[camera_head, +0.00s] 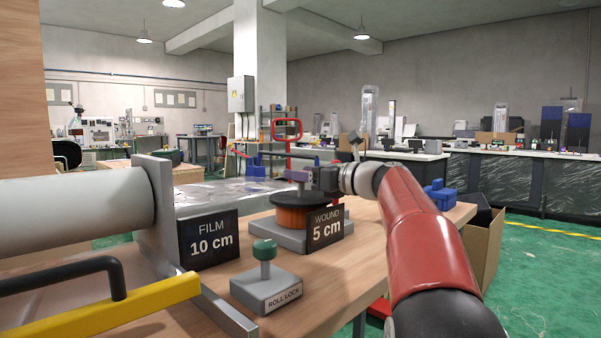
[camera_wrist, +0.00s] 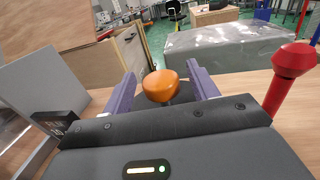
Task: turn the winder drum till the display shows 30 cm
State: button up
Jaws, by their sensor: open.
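The winder drum (camera_head: 301,217), orange with a dark top disc, sits on a grey base on the wooden bench. The wound display (camera_head: 327,225) in front of it reads 5 cm. My gripper (camera_head: 297,178) is over the top of the drum. In the wrist view, its purple fingers (camera_wrist: 162,74) are spread apart, with an orange knob (camera_wrist: 162,88) between them. A gap shows beside the knob, and I cannot tell how deep it sits between the fingers. The knob is not clear in the head view. A second display (camera_head: 210,241) reads FILM 10 cm.
The roll lock (camera_head: 267,292), with a green knob, stands at the front of the bench. A large pale roll (camera_head: 75,212) and yellow bar (camera_head: 110,312) fill the left. A red post (camera_wrist: 285,85) stands right of my gripper in the wrist view.

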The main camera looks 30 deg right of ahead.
jog(key=shift+w+a, duration=0.25)
jog(key=shift+w, duration=0.2)
jog(key=shift+c, duration=0.3)
grip_shut()
jog(key=shift+h, duration=0.3)
